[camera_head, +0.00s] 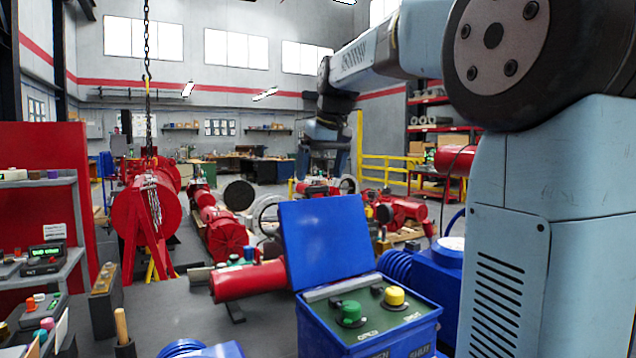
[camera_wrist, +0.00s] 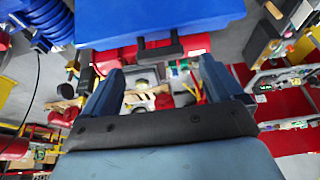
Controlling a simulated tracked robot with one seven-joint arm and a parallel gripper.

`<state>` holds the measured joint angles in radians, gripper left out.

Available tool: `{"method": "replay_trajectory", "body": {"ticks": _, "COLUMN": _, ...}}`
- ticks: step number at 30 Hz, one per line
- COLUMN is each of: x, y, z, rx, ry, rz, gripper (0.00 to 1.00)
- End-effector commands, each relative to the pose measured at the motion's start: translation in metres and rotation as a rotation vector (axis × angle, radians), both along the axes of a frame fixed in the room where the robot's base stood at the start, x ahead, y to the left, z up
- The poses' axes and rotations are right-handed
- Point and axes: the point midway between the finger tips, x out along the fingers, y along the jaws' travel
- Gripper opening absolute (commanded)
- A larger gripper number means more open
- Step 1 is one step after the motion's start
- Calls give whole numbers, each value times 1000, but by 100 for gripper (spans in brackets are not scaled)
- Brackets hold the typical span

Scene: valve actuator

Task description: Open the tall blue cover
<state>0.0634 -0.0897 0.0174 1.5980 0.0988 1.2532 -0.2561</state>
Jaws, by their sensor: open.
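The tall blue cover (camera_head: 325,240) stands raised and leaning back at the rear of a blue control box (camera_head: 372,340). The box's top panel is exposed, with a green knob (camera_head: 349,312) and a yellow knob (camera_head: 394,296). My gripper (camera_head: 328,168) hangs above the cover's top edge, fingers down and apart from it. In the wrist view my gripper (camera_wrist: 161,72) is open and empty. A blue body (camera_wrist: 165,18) with a black handle (camera_wrist: 145,50) shows just beyond the fingertips; I cannot tell whether it is the cover.
A red cylinder (camera_head: 248,281) lies left of the cover. A chain (camera_head: 147,75) hangs over red machinery (camera_head: 146,215) at the left. A shelf with small devices (camera_head: 38,230) stands at the far left. The air around my gripper looks clear.

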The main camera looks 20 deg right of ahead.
Motion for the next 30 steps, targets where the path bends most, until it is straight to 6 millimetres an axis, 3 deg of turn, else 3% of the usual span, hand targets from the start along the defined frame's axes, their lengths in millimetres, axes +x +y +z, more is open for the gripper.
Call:
{"method": "replay_trajectory", "body": {"ticks": 9, "x": 12, "y": 3, "z": -31, "rx": 0, "ry": 0, "rz": 0, "gripper": 94}}
{"method": "replay_trajectory", "body": {"ticks": 20, "x": 13, "y": 3, "z": -34, "rx": 0, "ry": 0, "rz": 1, "gripper": 94}}
{"method": "replay_trajectory", "body": {"ticks": 30, "x": 13, "y": 3, "z": -33, "rx": 0, "ry": -1, "rz": 0, "gripper": 61}}
